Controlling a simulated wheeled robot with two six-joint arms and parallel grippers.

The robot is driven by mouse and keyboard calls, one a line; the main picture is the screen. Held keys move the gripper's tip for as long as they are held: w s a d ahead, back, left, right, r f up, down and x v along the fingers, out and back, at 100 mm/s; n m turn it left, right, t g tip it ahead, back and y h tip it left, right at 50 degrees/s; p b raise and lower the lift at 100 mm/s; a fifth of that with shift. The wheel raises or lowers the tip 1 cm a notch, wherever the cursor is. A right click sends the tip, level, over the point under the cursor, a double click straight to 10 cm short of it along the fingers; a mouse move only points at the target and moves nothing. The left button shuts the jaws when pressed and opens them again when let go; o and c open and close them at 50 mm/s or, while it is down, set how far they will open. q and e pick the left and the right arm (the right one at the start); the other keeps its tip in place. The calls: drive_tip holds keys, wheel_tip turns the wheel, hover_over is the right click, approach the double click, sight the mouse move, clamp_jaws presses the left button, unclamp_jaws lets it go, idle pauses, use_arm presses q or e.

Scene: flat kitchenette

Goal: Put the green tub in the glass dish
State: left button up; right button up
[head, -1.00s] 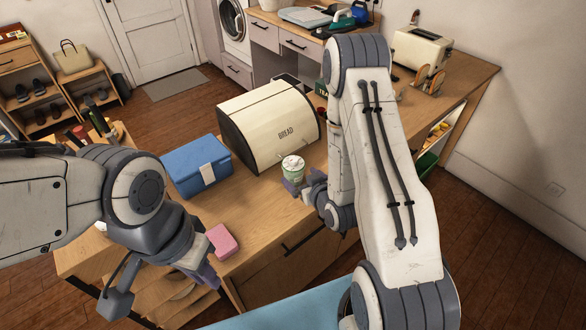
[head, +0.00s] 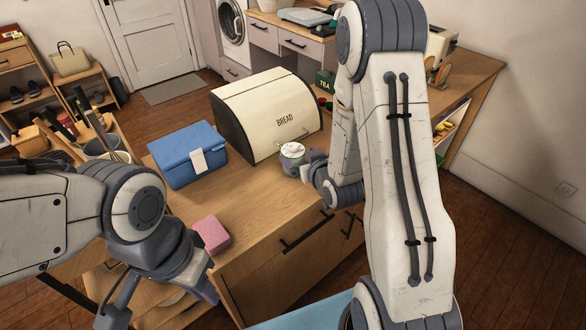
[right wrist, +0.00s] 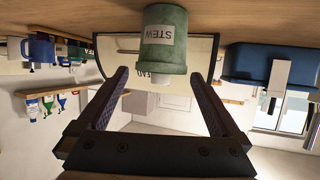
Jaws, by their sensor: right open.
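The green tub (head: 292,161) with a pale lid stands upright on the wooden counter in front of the bread bin. In the right wrist view the green tub (right wrist: 163,42) appears upside down, with a "STEW" label. My right gripper (head: 308,165) is open beside it, and its arm hides part of the counter. In the wrist view the tub's lid end lies between the two fingertips of the right gripper (right wrist: 160,75), with gaps on both sides. My left gripper (head: 205,288) hangs low at the left by the counter's front edge; its jaw opening is unclear. I cannot make out the glass dish.
The cream bread bin (head: 268,118) stands close behind the tub. A blue box (head: 188,160) is to its left, and a pink block (head: 211,235) lies near the front edge. Bare counter (head: 255,205) lies between the block and the tub.

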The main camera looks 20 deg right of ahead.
sight(295, 152)
drive_tip(key=shift+w, duration=0.1)
drive_tip(key=shift+w+f+p, duration=0.1)
drive_tip(key=shift+w+p, duration=0.2)
drive_tip(key=shift+w, duration=0.1)
drive_tip(key=p+x, duration=0.1)
drive_tip(key=x, duration=0.2)
drive_tip(key=shift+w+a+f, duration=0.15)
drive_tip(key=shift+f, duration=0.05)
drive_tip(key=shift+w+f, duration=0.2)
drive_tip(key=shift+w, duration=0.2)
clamp_jaws()
drive_tip(key=shift+r, duration=0.2)
